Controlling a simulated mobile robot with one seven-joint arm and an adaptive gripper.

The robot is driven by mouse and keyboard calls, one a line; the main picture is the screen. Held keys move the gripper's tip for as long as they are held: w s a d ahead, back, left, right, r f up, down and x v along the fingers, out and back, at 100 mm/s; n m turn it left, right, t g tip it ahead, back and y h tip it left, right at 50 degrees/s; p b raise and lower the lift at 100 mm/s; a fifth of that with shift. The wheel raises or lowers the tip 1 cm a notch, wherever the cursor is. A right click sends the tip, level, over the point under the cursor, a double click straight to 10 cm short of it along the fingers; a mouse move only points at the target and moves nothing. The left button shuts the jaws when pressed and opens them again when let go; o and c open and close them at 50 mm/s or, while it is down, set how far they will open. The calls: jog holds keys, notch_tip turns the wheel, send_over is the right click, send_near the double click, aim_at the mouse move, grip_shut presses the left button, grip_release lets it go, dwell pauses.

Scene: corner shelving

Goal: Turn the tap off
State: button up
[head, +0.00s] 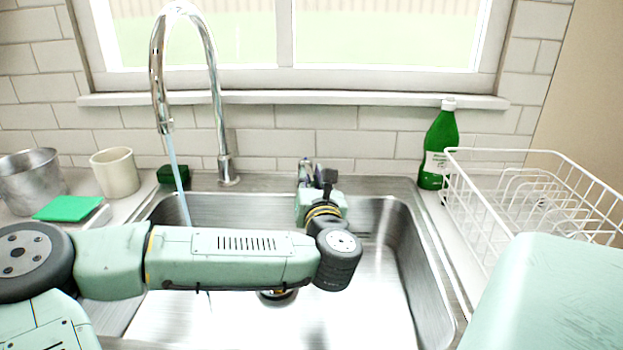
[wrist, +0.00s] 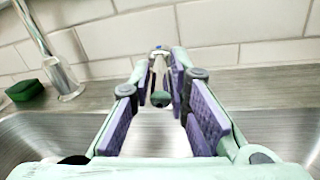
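The tall chrome tap (head: 215,95) arches over the left part of the sink, and a thin stream of water (head: 177,165) runs from its spout. Its base also shows at the left of the wrist view (wrist: 66,80). A small chrome handle (head: 304,168) stands apart on the back ledge, right of the tap. My gripper (head: 318,176) is over the back edge of the sink at the handle. In the wrist view, my gripper's purple-padded fingers (wrist: 160,85) are apart, with the handle (wrist: 158,62) between their tips. I cannot tell whether either finger touches it.
A steel sink (head: 385,270) lies under my arm. A green bottle (head: 438,150) and white dish rack (head: 520,165) stand right. A cream cup (head: 115,172), metal pot (head: 32,180), and green sponges (head: 68,208) are left. A tiled wall is close behind the handle.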

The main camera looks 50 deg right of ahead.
grip_shut()
dwell(0.4)
jog(key=m+g+h, duration=0.1)
jog(key=w+a+m+g+h+b, duration=0.1)
jog(key=shift+w+a+m+g+h, duration=0.15)
jog(key=shift+m+g+h, duration=0.15)
jog(key=shift+g, duration=0.1)
jog(key=shift+o, duration=2.2)
grip_release()
